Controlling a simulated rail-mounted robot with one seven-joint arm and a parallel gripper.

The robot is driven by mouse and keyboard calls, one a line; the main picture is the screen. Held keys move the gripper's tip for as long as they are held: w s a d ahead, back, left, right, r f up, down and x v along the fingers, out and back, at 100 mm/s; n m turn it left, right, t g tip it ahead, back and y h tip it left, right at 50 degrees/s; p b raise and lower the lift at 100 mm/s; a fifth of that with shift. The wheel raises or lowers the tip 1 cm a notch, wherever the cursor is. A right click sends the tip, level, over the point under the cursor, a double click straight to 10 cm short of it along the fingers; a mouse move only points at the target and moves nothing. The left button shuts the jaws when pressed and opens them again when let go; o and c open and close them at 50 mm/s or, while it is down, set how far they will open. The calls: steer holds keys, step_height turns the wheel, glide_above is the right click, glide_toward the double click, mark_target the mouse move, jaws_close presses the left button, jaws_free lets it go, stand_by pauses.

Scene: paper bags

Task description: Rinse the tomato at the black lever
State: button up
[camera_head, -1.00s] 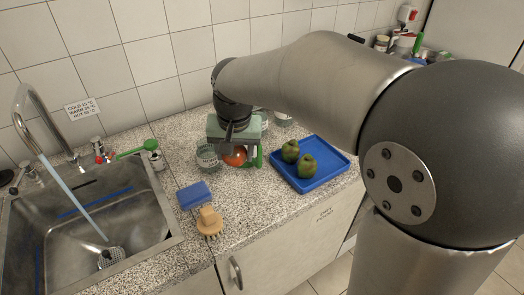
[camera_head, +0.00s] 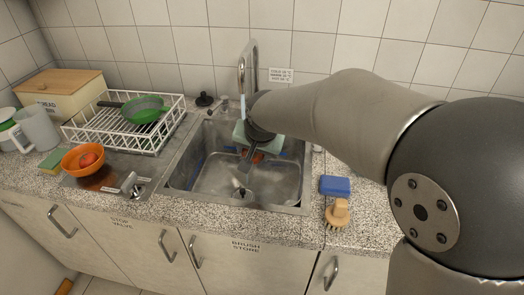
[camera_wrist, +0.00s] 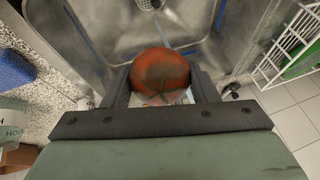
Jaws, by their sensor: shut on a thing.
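My gripper (camera_head: 258,156) is over the right part of the steel sink (camera_head: 205,185), with the arm reaching across from the right. It is shut on a tomato (camera_wrist: 160,72), which is red-orange with dark dirty-looking patches. The tomato shows between the two fingers in the wrist view and only as a small orange patch (camera_head: 258,159) in the head view. The tall tap (camera_head: 248,60) rises behind the gripper. A pale blue streak, apparently water, shows below its spout. A small black piece (camera_head: 205,99) stands behind the sink's left corner; I cannot tell if it is the lever.
A blue sponge (camera_head: 335,185) and a wooden brush (camera_head: 338,212) lie on the right counter. The wall sign (camera_head: 281,75) hangs behind.

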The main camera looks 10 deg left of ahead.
steer(key=w+a+f+p, duration=0.2)
steer(key=w+a+p, duration=0.2)
steer(key=w+a, duration=0.3)
steer(key=shift+w+f, duration=0.35)
steer(key=shift+w, duration=1.95)
steer(key=shift+w+d, duration=0.1)
steer(key=shift+w+d, duration=0.25)
steer(key=shift+d, duration=0.15)
steer(key=shift+s+a, duration=0.15)
steer(key=shift+s+a+b, duration=0.2)
steer(key=shift+a+b, duration=0.1)
steer(key=shift+a, duration=0.05)
steer(key=shift+d, duration=0.1)
steer(key=shift+w+d, duration=0.35)
steer(key=shift+d, duration=0.05)
